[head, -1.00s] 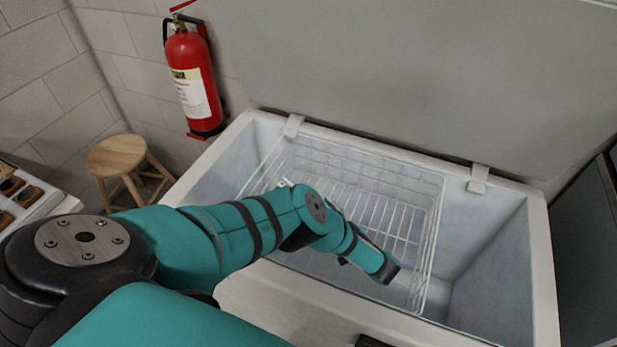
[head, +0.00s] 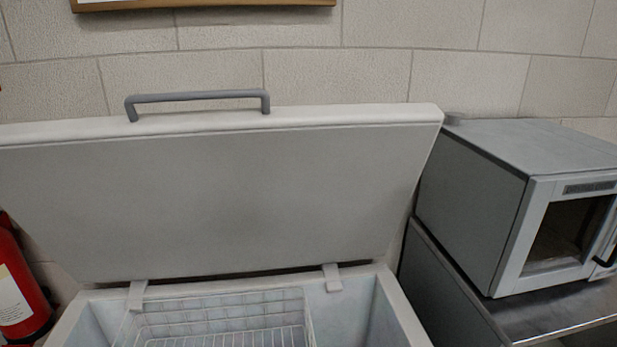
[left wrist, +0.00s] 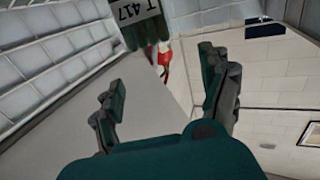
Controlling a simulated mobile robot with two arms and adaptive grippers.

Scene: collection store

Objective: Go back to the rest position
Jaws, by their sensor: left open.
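My left gripper (left wrist: 160,96) shows in the left wrist view, its two dark green fingers spread wide apart. It is open and nothing lies between the fingers. No arm or gripper of mine shows in the head view now. My right gripper is in neither current view. The chest freezer (head: 395,305) stands in front of me with its grey lid (head: 220,205) raised. A white wire basket (head: 220,315) hangs inside it, cut off by the lower picture edge.
A grey microwave (head: 475,190) stands on a metal-topped surface (head: 555,308) at right. A red fire extinguisher (head: 18,285) is at left, also in the left wrist view (left wrist: 164,60). A picture frame (left wrist: 310,130) hangs there.

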